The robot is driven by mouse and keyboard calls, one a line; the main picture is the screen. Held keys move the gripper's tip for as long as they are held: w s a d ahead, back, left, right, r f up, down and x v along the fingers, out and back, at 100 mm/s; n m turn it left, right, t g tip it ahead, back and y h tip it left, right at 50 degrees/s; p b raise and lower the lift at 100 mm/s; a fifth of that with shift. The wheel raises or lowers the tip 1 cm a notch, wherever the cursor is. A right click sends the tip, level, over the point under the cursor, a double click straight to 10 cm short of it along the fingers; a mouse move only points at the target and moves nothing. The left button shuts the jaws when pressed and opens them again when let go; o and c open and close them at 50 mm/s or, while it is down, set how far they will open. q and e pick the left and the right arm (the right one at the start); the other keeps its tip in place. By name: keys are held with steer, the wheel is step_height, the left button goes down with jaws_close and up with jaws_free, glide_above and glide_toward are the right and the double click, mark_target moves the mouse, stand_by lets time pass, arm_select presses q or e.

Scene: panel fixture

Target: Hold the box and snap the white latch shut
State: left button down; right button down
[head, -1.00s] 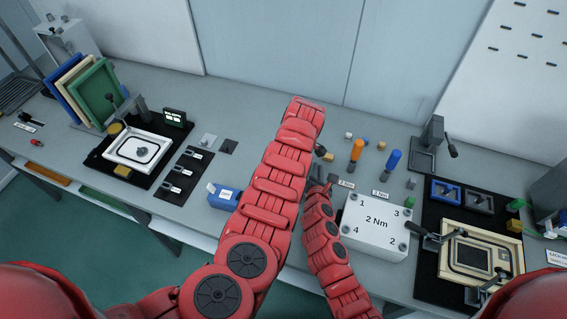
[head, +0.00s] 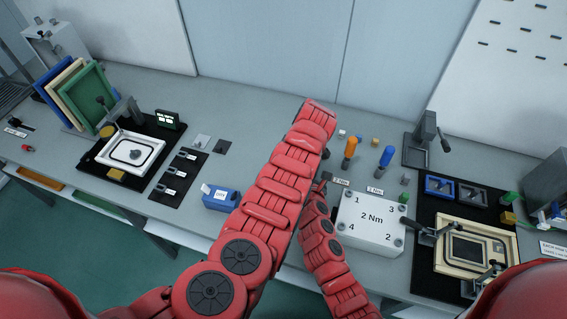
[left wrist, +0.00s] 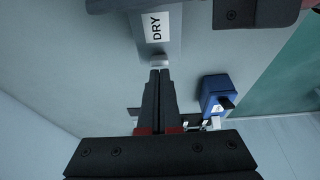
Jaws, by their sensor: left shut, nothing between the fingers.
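In the left wrist view a grey box (left wrist: 172,38) with a white DRY label is at the top, and a small whitish latch (left wrist: 159,60) sticks out of its near end. My left gripper (left wrist: 160,76) is shut and empty, its fingertips just short of the latch; I cannot tell if they touch. A dark block, seemingly part of my right gripper (left wrist: 256,12), is beside the box at the upper right; its fingers and any grip are not clear. In the head view my left arm hides this box and my left gripper.
A blue box (head: 229,201) with a white label stands near the table's front edge; it shows in the left wrist view (left wrist: 213,84) too. A white 2 Nm panel (head: 371,228) is to the right, with orange and blue tools behind. Black mats with fixtures lie on both sides.

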arm_select(q)
steer(key=shift+r, duration=0.75)
steer(key=shift+w+a+r, duration=0.1)
steer(key=shift+a, duration=0.1)
steer(key=v, duration=0.9)
steer(key=shift+d, duration=0.45)
arm_select(e)
steer(key=c, duration=0.9)
jaws_free()
